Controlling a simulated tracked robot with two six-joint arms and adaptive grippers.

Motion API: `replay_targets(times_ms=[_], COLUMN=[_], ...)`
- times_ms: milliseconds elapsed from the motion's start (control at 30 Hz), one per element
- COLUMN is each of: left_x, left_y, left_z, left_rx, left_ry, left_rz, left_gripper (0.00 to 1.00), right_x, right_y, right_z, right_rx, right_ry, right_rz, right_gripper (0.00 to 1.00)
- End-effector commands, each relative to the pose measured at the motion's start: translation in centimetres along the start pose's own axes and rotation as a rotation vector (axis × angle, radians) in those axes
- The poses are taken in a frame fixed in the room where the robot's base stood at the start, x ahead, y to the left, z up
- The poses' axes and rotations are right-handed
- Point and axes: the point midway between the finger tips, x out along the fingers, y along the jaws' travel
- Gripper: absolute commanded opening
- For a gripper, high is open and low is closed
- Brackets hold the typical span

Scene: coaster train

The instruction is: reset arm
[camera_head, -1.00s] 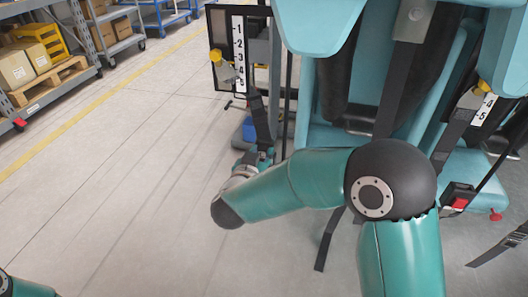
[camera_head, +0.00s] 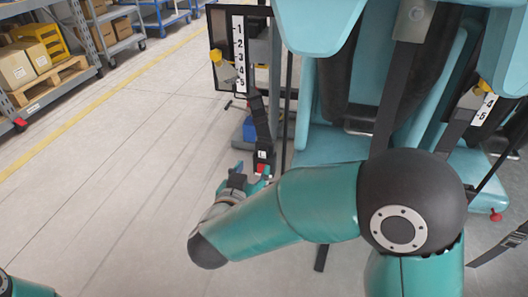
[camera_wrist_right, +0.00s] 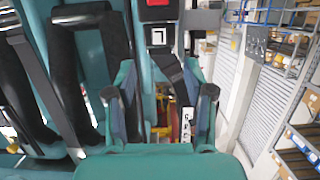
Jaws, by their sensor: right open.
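My right gripper (camera_head: 252,174) is open beside the teal coaster seat (camera_head: 330,146), at the end of my arm, which crosses the lower middle of the head view. Its two fingers stand apart in the right wrist view (camera_wrist_right: 164,98), and no object is held between them. A black strap (camera_head: 260,120) hangs down with a red-and-black buckle (camera_head: 261,166) at its lower end, close to the fingertips. In the wrist view the buckle's red part (camera_wrist_right: 157,10) is beyond the fingers. My left gripper is not in view.
A numbered scale plate (camera_head: 239,54) with a yellow knob (camera_head: 224,57) stands left of the seat. Shelves with boxes (camera_head: 15,69) are at the far left. The grey floor (camera_head: 110,180) on the left is clear. Another strap (camera_head: 497,245) lies at the right.

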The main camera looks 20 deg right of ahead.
Motion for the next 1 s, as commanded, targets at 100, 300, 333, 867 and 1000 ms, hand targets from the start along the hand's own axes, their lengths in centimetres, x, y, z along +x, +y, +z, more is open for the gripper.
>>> replay_targets(times_ms=[100, 300, 333, 867, 1000], left_x=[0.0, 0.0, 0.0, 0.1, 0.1], left_y=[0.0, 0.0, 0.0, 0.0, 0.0], left_z=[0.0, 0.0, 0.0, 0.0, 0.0], left_rx=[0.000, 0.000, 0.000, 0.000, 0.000], left_ry=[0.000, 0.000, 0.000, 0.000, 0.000], left_rz=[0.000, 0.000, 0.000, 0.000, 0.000], left_gripper=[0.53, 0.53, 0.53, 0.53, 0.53], right_x=[-1.9, -3.2, -3.2, 10.2, 9.4], right_y=[-0.1, 0.0, 0.1, 12.7, 13.7], right_z=[-0.1, 0.0, 0.0, 17.6, 28.2], right_rx=[0.001, 0.000, 0.000, -0.246, -0.239], right_ry=[0.002, 0.001, 0.000, -0.296, -0.557], right_rz=[-0.004, 0.000, 0.002, 0.141, -0.069], right_gripper=[0.53, 0.53, 0.53, 0.53, 0.53])
